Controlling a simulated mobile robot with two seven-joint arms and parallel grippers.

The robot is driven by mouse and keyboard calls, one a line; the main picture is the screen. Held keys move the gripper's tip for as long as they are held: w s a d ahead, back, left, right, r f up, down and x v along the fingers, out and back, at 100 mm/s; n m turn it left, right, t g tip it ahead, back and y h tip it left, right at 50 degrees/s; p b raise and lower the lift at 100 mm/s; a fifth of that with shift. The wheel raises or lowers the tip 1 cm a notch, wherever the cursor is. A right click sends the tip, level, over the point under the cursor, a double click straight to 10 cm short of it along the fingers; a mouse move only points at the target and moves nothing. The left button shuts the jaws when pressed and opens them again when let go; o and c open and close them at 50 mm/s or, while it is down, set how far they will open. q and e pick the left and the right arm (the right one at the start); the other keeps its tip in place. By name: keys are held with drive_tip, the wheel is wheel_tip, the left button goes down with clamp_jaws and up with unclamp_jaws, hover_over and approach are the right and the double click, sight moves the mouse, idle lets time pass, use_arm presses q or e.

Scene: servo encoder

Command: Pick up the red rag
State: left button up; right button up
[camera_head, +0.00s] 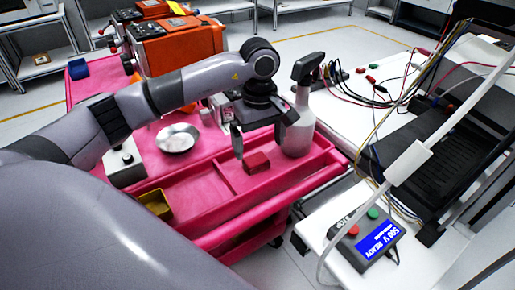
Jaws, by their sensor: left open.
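The red rag (257,163) is a small folded dark-red block. It lies in a compartment of the pink cart's top tray, near the grey spray bottle. My left gripper (238,140) comes in from the left on its grey arm and points down. It is open and empty, just above and slightly left of the rag. The arm's wrist hides part of the tray behind it. My right gripper is not in view.
A grey spray bottle (298,120) stands close right of my gripper. The pink cart (207,240) also holds a metal bowl (177,138) and a yellow bin (155,203). On the right, a white bench carries a control box (365,238) and loose cables.

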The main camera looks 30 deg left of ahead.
sight(258, 161)
use_arm(q)
drive_tip(key=shift+w+a, duration=0.25)
drive_tip(key=shift+w, duration=0.05)
drive_tip(key=shift+a+f, duration=0.1)
drive_tip(key=shift+f, duration=0.05)
wheel_tip(258, 161, down, 7)
drive_tip(key=shift+r+p, duration=0.15)
drive_tip(key=shift+p, duration=0.4)
drive_tip(key=c, duration=1.1)
